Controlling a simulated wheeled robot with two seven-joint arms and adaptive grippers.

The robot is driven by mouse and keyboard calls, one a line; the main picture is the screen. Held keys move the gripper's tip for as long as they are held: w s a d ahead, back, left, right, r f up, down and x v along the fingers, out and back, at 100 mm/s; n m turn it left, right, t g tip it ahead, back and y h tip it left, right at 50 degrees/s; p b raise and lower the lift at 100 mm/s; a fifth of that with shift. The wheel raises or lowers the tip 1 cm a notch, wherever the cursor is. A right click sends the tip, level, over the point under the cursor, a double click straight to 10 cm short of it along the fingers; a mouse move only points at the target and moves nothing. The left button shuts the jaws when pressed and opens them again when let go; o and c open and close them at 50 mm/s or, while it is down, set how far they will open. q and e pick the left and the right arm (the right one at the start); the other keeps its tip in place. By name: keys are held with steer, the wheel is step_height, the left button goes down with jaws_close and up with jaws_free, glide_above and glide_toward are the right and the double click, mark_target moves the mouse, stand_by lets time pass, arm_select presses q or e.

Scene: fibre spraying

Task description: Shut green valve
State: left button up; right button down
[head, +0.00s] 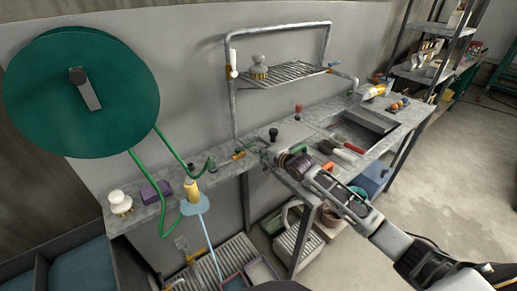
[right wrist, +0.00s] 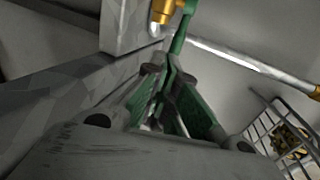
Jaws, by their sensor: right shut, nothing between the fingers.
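The green valve lever (right wrist: 179,36) shows at the top middle of the right wrist view, beside a brass fitting (right wrist: 162,11). Its lower end reaches down to the fingertips of my right gripper (right wrist: 168,78); I cannot tell whether they touch. In the head view my right gripper (head: 268,158) is at the front edge of the workbench, near the pipework, and hides the lever there. The gripper is shut with nothing held. My left gripper is not in view.
A green hose reel (head: 80,125) hangs on the wall at the left. A wire rack (head: 287,74) hangs above the bench. A sink (head: 365,122) is at the right of the bench. Brushes (head: 335,152) lie near my right arm.

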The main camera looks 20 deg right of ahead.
steer(key=shift+w+a, duration=0.2)
steer(key=shift+w, duration=0.35)
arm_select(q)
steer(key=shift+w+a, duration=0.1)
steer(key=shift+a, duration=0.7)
arm_select(e)
steer(key=shift+w+a, duration=0.2)
steer(key=shift+w, duration=0.35)
